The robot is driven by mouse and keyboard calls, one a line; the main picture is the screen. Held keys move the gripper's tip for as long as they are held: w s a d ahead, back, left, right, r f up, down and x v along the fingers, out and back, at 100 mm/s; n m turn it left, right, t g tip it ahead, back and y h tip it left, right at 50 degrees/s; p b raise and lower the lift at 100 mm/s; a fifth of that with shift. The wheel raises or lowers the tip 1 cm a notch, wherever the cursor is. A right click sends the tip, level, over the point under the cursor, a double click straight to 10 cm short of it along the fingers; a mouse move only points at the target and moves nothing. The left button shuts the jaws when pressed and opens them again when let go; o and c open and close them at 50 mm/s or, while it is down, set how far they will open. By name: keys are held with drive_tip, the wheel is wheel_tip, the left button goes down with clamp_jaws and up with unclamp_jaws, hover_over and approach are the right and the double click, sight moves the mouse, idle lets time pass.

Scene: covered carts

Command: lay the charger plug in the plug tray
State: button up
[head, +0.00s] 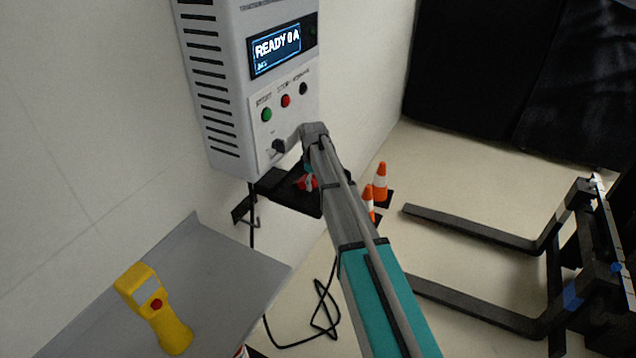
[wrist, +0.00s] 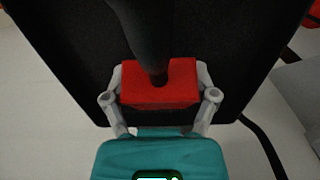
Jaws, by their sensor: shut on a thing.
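The charger plug (wrist: 160,88) is a red block with a thick black stem in the wrist view. My gripper (wrist: 159,97) is shut on it, one grey finger on each side. The black plug tray (wrist: 75,60) fills most of the view behind the plug. In the head view the red plug (head: 306,183) shows at the tray (head: 280,188), below the charger cabinet, partly hidden by my arm. I cannot tell whether the plug touches the tray floor or hangs just above it.
The grey charger cabinet (head: 212,100) with a lit screen is on the wall above the tray. A yellow handheld device (head: 155,305) lies on a grey surface (head: 215,255). A black cable (head: 322,310) loops below. Orange cones (head: 380,180) and dark forks (head: 470,228) stand right.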

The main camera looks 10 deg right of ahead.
drive_tip(key=shift+a, duration=0.1)
drive_tip(key=o, duration=1.2)
drive_tip(key=shift+s, duration=0.1)
